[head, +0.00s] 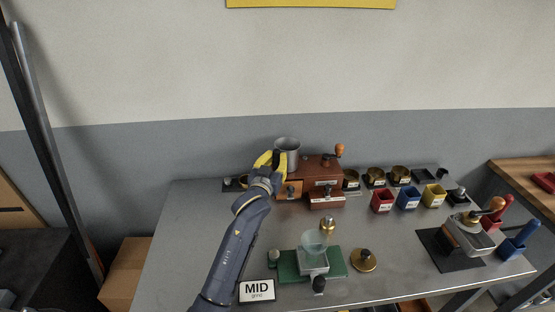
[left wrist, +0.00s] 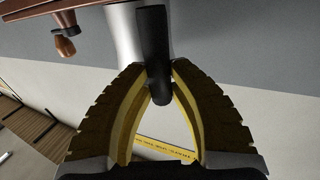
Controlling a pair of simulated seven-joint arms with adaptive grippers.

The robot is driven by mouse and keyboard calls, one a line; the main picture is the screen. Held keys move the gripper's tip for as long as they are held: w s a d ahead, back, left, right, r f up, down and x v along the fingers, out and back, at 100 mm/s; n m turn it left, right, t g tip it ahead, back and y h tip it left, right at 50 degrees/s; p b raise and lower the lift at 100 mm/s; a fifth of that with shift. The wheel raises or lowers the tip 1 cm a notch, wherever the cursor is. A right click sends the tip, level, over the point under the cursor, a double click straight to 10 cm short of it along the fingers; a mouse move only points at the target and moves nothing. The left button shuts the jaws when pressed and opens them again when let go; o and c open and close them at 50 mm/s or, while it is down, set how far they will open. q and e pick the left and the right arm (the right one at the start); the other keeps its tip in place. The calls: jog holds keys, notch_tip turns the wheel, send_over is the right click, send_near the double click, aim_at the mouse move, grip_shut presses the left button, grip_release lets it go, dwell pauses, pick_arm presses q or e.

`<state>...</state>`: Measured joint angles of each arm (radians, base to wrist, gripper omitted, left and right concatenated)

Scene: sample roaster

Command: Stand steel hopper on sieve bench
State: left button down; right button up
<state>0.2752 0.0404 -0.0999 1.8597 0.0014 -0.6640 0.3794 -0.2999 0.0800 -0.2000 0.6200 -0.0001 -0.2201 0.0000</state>
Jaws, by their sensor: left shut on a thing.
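The steel hopper (head: 287,145), a grey metal cup with a dark handle, is at the back of the table, at the left end of the brown wooden mill. My left gripper (head: 270,160), with yellow fingers, is shut on its handle. In the left wrist view the black handle (left wrist: 154,50) lies between the fingertips (left wrist: 158,78), with the grey hopper wall (left wrist: 124,35) behind it. The hopper looks upright; whether it touches the mill below I cannot tell. No label marks the sieve bench; the grey metal tabletop (head: 200,230) is broad. My right gripper is not in view.
The wooden mill (head: 322,172) has a crank. A green base (head: 287,268) with a glass-topped device stands at front centre, beside a brass weight (head: 363,260) and a MID sign (head: 257,291). Red (head: 382,202), blue and yellow bins stand right. The tabletop's left part is clear.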

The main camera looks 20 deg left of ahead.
pick_arm(q)
jog(key=shift+f, duration=0.1)
jog(key=c, duration=1.3)
grip_release()
jog(key=s, duration=1.6)
jog(key=shift+s+f, duration=0.3)
jog(key=shift+s, duration=0.05)
jog(key=shift+o, duration=0.8)
jog(key=shift+s, duration=0.35)
